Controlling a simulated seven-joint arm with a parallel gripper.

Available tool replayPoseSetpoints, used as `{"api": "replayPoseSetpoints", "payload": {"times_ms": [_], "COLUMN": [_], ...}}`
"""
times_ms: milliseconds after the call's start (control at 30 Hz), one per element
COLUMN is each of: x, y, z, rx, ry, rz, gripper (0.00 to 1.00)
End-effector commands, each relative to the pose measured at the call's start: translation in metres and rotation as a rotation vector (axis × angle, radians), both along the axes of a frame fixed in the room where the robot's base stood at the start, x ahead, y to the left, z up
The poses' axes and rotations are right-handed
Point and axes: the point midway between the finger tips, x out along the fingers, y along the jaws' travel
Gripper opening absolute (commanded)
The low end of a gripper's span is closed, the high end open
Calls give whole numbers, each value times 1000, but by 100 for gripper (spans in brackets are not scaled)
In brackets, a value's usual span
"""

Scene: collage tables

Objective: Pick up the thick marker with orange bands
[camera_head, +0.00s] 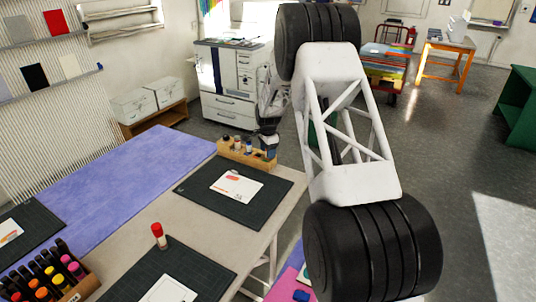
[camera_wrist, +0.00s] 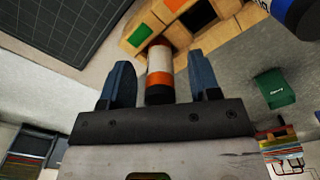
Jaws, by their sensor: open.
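The thick marker with orange bands (camera_wrist: 159,62) shows in the wrist view. It has a white body, orange bands and a black near end. It stands at the wooden rack (camera_wrist: 140,35), which also shows in the head view (camera_head: 232,156). My gripper (camera_wrist: 160,60) is open, with one blue finger on each side of the marker and visible gaps between. In the head view my gripper (camera_head: 268,140) is over the right end of the rack, and I cannot make out the orange-banded marker there.
A blue marker (camera_wrist: 297,12) is close to the right in the wrist view. Other markers (camera_head: 237,145) stand in the rack. A dark mat (camera_head: 205,195) lies in front of it. A red-capped marker (camera_head: 158,236) and a crate of markers (camera_head: 85,287) are nearer.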

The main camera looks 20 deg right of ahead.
Motion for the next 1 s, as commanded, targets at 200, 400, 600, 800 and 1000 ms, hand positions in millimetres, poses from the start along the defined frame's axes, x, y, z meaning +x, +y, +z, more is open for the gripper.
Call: {"api": "replayPoseSetpoints", "payload": {"times_ms": [200, 400, 600, 800, 1000], "x": [0, 0, 0, 0, 0], "y": [0, 0, 0, 0, 0], "z": [0, 0, 0, 0, 1], "rx": [0, 0, 0, 0, 0], "ry": [0, 0, 0, 0, 0], "rz": [0, 0, 0, 0, 0], "gripper": [57, 55, 24, 6, 5]}}
